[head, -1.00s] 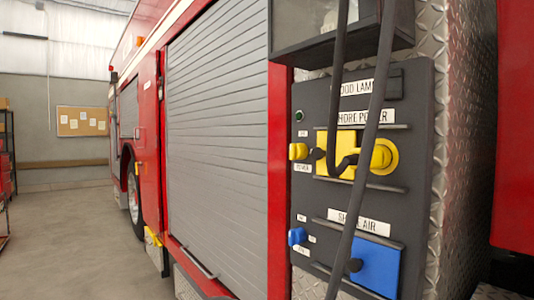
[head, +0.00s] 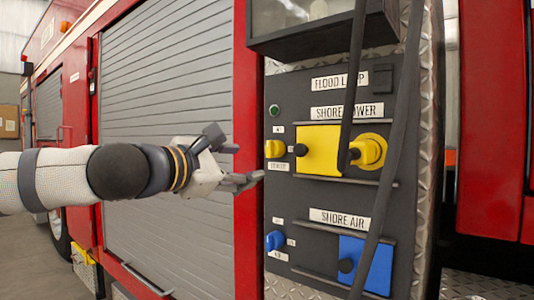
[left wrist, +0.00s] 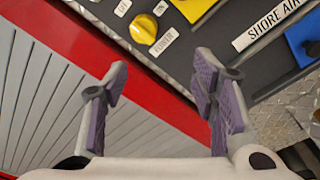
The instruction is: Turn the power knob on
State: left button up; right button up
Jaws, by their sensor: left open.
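The yellow power knob (head: 275,148) sits on the dark control panel (head: 310,195), left of the yellow shore power cover (head: 318,150). In the left wrist view the yellow knob (left wrist: 143,28) lies at the top, between small labels reading OFF, ON and POWER. My left gripper (head: 238,163) is just left of the panel, in front of the red frame, apart from the knob and slightly below it in the head view. In the left wrist view its purple-padded fingers (left wrist: 162,75) are spread and empty, with the knob beyond the tips. My right gripper is not in view.
A blue knob (head: 275,240) and blue shore air cover (head: 365,264) are lower on the panel. Black cables (head: 392,150) hang across its right half. A yellow plug (head: 368,151) sits in the shore power socket. A grey roller shutter (head: 165,110) is left.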

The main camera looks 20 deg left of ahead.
aim_at(268, 150)
pick_arm(q)
jog(key=shift+n, duration=0.3)
jog(key=r+x, duration=0.1)
jog(key=x, duration=0.6)
jog(key=r+x, duration=0.1)
jog(key=x, duration=0.3)
jog(key=shift+w+a+r+b, duration=0.2)
jog(key=shift+w+r+b, duration=0.1)
jog(key=shift+w, duration=0.1)
jog(key=shift+c, duration=0.6)
jog(key=c, duration=1)
